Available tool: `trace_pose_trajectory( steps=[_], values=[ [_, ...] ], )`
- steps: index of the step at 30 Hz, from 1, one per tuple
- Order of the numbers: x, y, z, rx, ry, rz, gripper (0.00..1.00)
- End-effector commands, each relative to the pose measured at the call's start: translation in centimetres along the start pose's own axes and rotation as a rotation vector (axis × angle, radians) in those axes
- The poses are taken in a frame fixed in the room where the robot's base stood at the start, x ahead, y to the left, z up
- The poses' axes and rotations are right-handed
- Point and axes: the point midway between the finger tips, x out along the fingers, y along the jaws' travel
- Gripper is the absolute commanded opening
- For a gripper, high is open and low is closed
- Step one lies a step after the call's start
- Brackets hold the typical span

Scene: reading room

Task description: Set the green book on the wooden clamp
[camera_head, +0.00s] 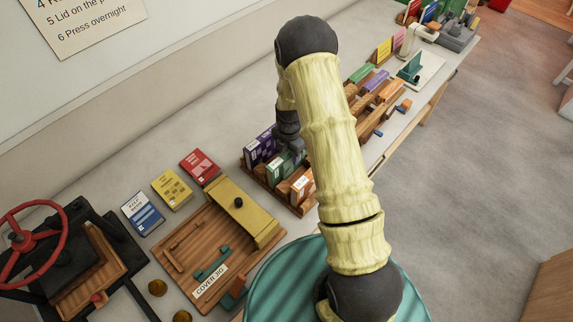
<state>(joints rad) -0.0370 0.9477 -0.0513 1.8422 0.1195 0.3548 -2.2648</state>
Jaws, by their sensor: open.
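A green book (279,166) stands in a low wooden rack (254,179) between purple books (261,147) and an orange-and-white book (301,188). My dark gripper (291,149) is over the rack, right above the green book. Its jaws are open, but the fingertips are small and partly merge with the books, so contact is unclear. A wooden clamp (376,117) with blue handle ends appears on the bench right of my arm, partly hidden by it. Green, purple and orange pieces (375,81) stand behind it; another green piece (361,73) is among them.
Red (200,166), yellow (172,189) and blue-white (142,213) books lie left of the rack. A wooden jig (186,254) and a black press with a red wheel (35,237) fill the front left. A green-topped stand (413,69) sits beyond the clamp.

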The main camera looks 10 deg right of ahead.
Motion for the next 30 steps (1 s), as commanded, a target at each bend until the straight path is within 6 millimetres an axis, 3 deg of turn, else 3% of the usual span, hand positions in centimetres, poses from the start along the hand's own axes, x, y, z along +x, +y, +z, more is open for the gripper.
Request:
trace_pose_trajectory(
  steps=[5,12,30],
  values=[
    [-0.1,0.0,0.0,0.0,0.0,0.0,0.43],
    [-0.1,0.0,0.0,0.0,0.0,0.0,0.0],
    [-2.0,0.1,0.0,-0.001,-0.001,0.002,0.0]
  ],
)
